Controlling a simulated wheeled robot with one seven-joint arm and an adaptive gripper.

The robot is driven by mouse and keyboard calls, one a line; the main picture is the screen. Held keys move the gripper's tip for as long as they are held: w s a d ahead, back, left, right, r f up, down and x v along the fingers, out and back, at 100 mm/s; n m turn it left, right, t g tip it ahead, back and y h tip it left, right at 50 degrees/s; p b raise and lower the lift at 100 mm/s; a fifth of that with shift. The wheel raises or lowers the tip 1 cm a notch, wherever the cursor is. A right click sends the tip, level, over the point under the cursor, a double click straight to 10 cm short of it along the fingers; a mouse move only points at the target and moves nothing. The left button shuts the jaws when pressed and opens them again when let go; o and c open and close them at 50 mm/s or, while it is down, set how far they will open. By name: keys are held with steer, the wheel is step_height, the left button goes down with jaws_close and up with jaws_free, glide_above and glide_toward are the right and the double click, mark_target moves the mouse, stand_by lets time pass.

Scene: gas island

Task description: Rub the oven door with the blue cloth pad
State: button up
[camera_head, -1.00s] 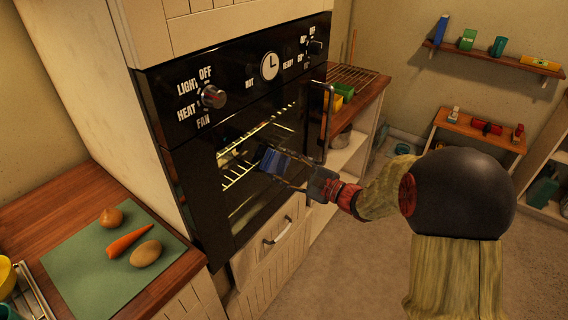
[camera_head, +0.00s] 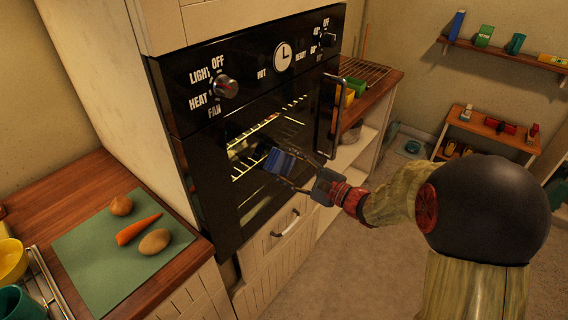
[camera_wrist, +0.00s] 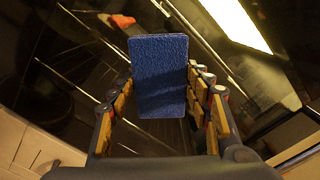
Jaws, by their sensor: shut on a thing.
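The black oven door (camera_head: 215,205) stands upright and closed, with a glass window and lit racks behind it. It fills much of the wrist view as dark glass (camera_wrist: 60,60). My gripper (camera_head: 290,168) is in front of the lower right part of the glass, shut on the blue cloth pad (camera_head: 278,161). In the wrist view the pad (camera_wrist: 158,75) sits between the two fingers, its broad textured face showing. The pad is at or very near the glass; I cannot tell whether it touches. The vertical door handle (camera_head: 338,118) is just right of and above my gripper.
Control knobs (camera_head: 226,87) stick out of the panel above the door. A drawer handle (camera_head: 287,223) is below it. A worktop at left holds a green mat (camera_head: 88,262) with a carrot (camera_head: 138,230). Open floor (camera_head: 365,260) lies at lower right.

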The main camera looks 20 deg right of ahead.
steer(key=shift+v, duration=2.5)
steer(key=v, duration=0.3)
steer(key=shift+w, duration=0.1)
